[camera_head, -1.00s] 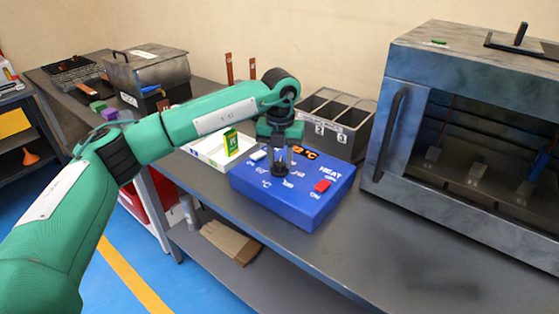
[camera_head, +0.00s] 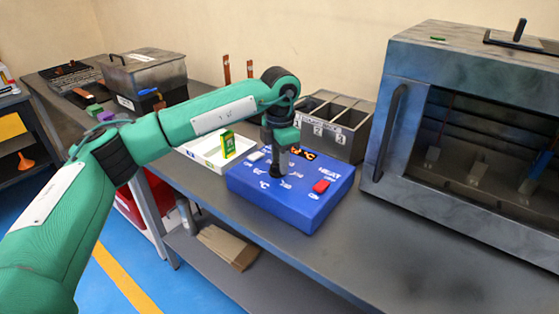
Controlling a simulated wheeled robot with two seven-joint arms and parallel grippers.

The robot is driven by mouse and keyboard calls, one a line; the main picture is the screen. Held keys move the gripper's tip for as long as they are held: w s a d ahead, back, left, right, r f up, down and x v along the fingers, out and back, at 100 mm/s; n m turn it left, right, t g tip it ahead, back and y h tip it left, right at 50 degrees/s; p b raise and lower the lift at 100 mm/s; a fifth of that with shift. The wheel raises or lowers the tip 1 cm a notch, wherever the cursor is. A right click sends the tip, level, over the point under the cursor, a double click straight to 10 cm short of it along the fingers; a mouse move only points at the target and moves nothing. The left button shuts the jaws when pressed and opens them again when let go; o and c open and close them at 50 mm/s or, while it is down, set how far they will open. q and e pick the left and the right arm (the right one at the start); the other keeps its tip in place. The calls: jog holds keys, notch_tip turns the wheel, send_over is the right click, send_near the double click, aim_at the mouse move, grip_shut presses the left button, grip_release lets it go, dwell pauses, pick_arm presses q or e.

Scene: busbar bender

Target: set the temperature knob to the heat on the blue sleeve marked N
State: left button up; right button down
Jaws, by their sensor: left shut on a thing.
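The knob's pointer and setting cannot be read. I cannot make out a blue sleeve marked N. My right gripper is not in view.
A large oven (camera_head: 470,120) stands at right. The bench front is clear.

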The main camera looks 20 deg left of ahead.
pick_arm(q)
jog(key=m, duration=0.2)
jog(key=shift+m, duration=1.1)
jog(key=shift+s+m+b, duration=0.1)
jog(key=shift+m+b, duration=0.3)
jog(key=shift+m, duration=0.5)
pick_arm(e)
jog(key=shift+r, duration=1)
pick_arm(q)
jog(key=shift+m, duration=0.3)
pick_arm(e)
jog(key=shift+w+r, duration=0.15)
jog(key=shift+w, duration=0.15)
